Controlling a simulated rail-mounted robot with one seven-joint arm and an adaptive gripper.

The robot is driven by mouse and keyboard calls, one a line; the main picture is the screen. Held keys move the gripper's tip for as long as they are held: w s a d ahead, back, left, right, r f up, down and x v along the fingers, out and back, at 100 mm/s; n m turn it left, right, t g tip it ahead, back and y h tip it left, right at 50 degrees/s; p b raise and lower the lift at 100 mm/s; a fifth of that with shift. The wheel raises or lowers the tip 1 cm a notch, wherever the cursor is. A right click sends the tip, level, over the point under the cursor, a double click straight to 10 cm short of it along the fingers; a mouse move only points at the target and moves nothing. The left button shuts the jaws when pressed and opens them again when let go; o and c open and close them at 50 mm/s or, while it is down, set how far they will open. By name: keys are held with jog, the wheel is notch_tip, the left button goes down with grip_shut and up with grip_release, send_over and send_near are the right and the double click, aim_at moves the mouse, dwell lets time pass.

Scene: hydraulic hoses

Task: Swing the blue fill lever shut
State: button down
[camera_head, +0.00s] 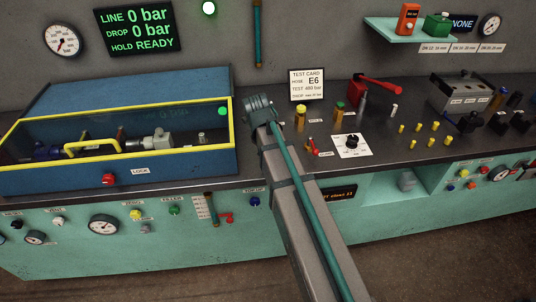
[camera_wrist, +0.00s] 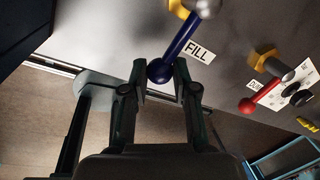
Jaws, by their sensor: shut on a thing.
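In the wrist view the blue fill lever (camera_wrist: 181,38) slants from a silver pivot at the top down to a dark blue ball knob (camera_wrist: 160,71). A white FILL label (camera_wrist: 198,51) lies to its right. My gripper (camera_wrist: 162,77) is shut on the knob, with one finger on each side of it. A brass-coloured valve part shows at the top beside the pivot. In the head view my arm covers the lever, and my fingers cannot be made out there.
A red lever (camera_wrist: 260,96) with its own label stands to the right. The yellow-framed blue test box (camera_head: 235,140) is left of my arm. A test card (camera_head: 307,85) stands behind. The display (camera_head: 138,30) reads LINE 0 bar, DROP 0 bar, HOLD READY.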

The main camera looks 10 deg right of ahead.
jog(key=c, duration=0.9)
grip_release()
jog(key=shift+w+a, duration=0.1)
jog(key=shift+a, duration=0.05)
jog(key=shift+r, duration=0.15)
notch_tip(320, 180, up, 12)
jog(key=s+a, duration=0.1)
jog(key=a, duration=0.1)
jog(key=shift+f, duration=0.25)
jog(key=s+d+f+n+g, duration=0.2)
jog(key=s+f+n, duration=0.45)
jog(key=f, duration=0.45)
jog(key=s+d+f+n+g, duration=0.1)
jog(key=s+f+n, duration=0.5)
jog(key=f, duration=0.5)
jog(key=s+d+f+n+g, duration=0.2)
jog(key=s+f+n, duration=0.2)
jog(key=s+f, duration=0.55)
jog(key=s+a+f+n+g+y, duration=0.1)
jog(key=s+a+f+n, duration=0.1)
jog(key=s+f+n, duration=0.5)
jog(key=s+a+f+n+g+y, duration=0.1)
jog(key=s+f+n, duration=0.6)
jog(key=s+f, duration=0.7)
jog(key=shift+s+a+g, duration=0.25)
jog(key=shift+a+g, duration=0.1)
jog(key=shift+g, duration=0.05)
